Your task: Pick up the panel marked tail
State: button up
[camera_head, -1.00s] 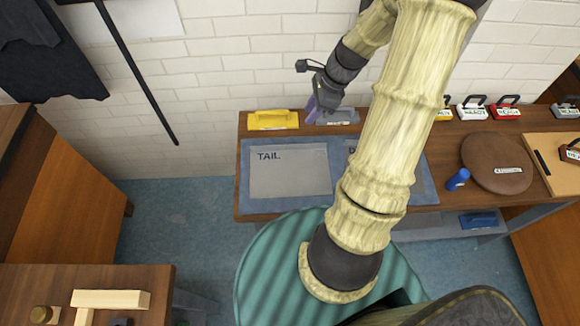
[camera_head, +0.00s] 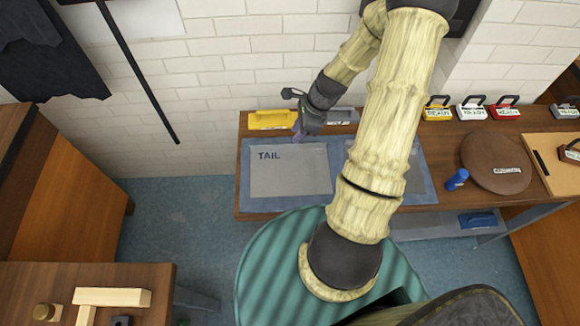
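The panel marked TAIL (camera_head: 290,175) is a flat grey rectangle. It lies on a blue mat (camera_head: 246,190) at the left end of the wooden bench. My gripper (camera_head: 298,136) is over the panel's upper right edge, pointing down, with a purple part at its tip. The gripper is small and partly dark here, so I cannot tell whether its fingers are apart or whether it touches the panel. A second grey panel (camera_head: 390,178) on the mat is mostly hidden behind my arm.
A yellow holder (camera_head: 272,120) and a grey one (camera_head: 342,116) stand behind the mat by the brick wall. A blue cylinder (camera_head: 457,179), a round brown cushion (camera_head: 497,163) and several READY-labelled blocks (camera_head: 472,110) are to the right. Wooden pieces (camera_head: 112,297) lie on a table at lower left.

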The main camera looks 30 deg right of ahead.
aim_at(285, 150)
jog(key=x, duration=0.2)
jog(key=p+x, duration=0.1)
jog(key=x, duration=0.1)
jog(key=shift+s+a+r, duration=0.1)
jog(key=shift+s+a, duration=0.2)
jog(key=shift+s, duration=0.05)
jog(key=shift+w+a+f, duration=0.15)
jog(key=shift+f, duration=0.4)
grip_shut()
